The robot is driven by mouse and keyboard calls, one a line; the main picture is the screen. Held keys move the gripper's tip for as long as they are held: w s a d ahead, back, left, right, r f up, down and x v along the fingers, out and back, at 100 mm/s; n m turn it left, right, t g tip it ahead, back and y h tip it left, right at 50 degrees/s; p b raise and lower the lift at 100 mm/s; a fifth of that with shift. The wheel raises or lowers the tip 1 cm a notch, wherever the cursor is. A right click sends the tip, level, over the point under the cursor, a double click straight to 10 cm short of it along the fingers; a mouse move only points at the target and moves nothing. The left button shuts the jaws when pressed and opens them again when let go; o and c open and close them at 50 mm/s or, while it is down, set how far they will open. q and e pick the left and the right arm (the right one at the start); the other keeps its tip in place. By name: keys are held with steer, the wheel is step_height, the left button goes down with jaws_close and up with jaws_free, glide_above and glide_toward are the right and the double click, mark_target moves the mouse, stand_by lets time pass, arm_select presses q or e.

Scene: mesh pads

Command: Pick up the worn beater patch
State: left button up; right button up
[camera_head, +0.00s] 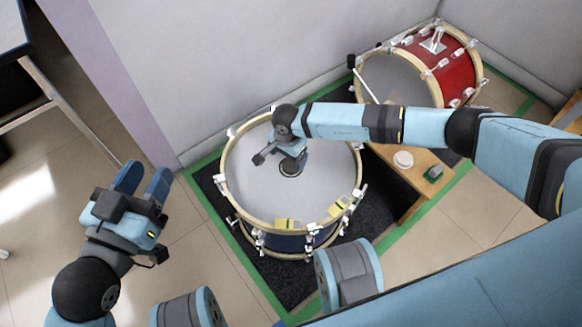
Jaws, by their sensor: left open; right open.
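The worn beater patch (290,170) appears as a small dark round spot near the middle of the pale head of the large drum (245,190). My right gripper (278,162) is over the drum head, pointing down at the patch and partly covering it. It is open, and I cannot tell whether its fingers touch the patch. My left gripper (144,180) is open and empty, off to the left of the drum above the tiled floor.
Two yellow pieces (287,224) sit at the drum's near rim. A wooden bench (405,190) on the right carries a white round piece (403,159) and a dark green item (433,174). A red drum (452,75) stands behind.

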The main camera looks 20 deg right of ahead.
mark_target(290, 166)
steer(key=f+b, duration=0.2)
steer(key=f, duration=0.1)
steer(key=f+b, duration=0.1)
steer(key=shift+d+f, duration=0.35)
steer(key=shift+w+f, duration=0.1)
steer(key=shift+f, duration=0.2)
steer(key=shift+r, duration=0.1)
arm_select(q)
steer(key=shift+w+a+r+m+t, duration=0.2)
steer(key=shift+w+m+t, duration=0.15)
steer(key=shift+m, duration=0.15)
steer(key=shift+w+a+r+m+t, duration=0.1)
steer(key=shift+w+a+m+t, duration=0.1)
steer(key=shift+w+m+t, duration=0.25)
arm_select(e)
steer(key=c, duration=1)
